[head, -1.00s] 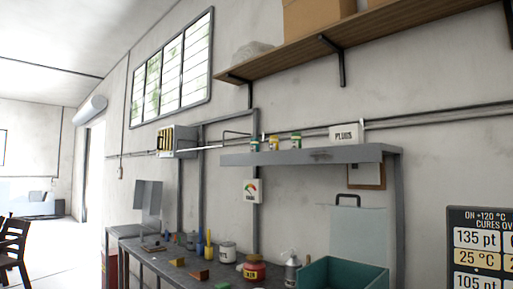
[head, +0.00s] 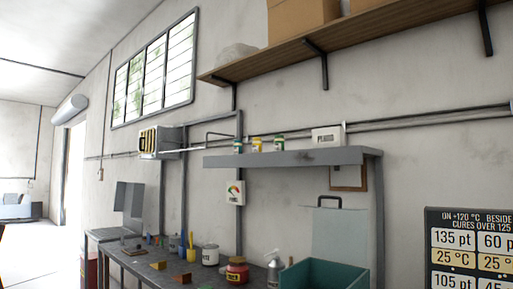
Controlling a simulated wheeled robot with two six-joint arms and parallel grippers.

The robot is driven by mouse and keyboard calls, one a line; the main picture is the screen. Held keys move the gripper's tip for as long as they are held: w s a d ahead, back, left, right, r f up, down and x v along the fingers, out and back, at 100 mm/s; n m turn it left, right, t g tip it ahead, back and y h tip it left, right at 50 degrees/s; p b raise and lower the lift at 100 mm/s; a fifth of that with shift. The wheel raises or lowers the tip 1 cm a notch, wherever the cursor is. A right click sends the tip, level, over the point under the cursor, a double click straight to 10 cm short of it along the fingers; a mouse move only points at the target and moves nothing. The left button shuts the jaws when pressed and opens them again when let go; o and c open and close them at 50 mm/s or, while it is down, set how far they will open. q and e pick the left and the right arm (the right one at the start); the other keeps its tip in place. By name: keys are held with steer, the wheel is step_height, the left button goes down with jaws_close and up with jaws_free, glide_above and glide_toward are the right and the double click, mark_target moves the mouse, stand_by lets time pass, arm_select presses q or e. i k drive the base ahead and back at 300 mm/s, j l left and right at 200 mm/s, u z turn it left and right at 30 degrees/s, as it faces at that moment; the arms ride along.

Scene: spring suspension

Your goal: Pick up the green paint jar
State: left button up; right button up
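Three small jars stand in a row on the grey wall shelf (head: 300,158). The right jar (head: 279,144) looks green with a pale label, and the middle jar (head: 257,145) looks yellow. The left jar (head: 238,147) has a blue-green tone. They are small in the picture, so I cannot be sure which one is the green paint jar. Neither of my grippers is in view.
Below the shelf, a workbench (head: 140,266) holds a red-lidded jar (head: 237,270), a white can (head: 210,255), a spray bottle (head: 274,266) and a teal bin (head: 322,276). A sign box (head: 326,137) stands right of the jars. A wooden shelf (head: 355,32) hangs above.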

mark_target(279, 140)
steer(key=i+j+z, duration=0.1)
steer(key=z, duration=0.45)
steer(key=i+j+z, duration=0.2)
steer(key=j, duration=0.3)
steer(key=i+j+z, duration=0.2)
steer(key=j, duration=0.25)
steer(key=j+z, duration=0.2)
steer(key=j, duration=0.3)
steer(key=j+z, duration=0.2)
steer(key=j, duration=0.35)
steer(key=i+j, duration=0.1)
steer(key=j, duration=1.2)
steer(key=i+j, duration=0.15)
steer(key=j, duration=0.5)
steer(key=k+j+z, duration=0.4)
steer(key=i+l, duration=0.1)
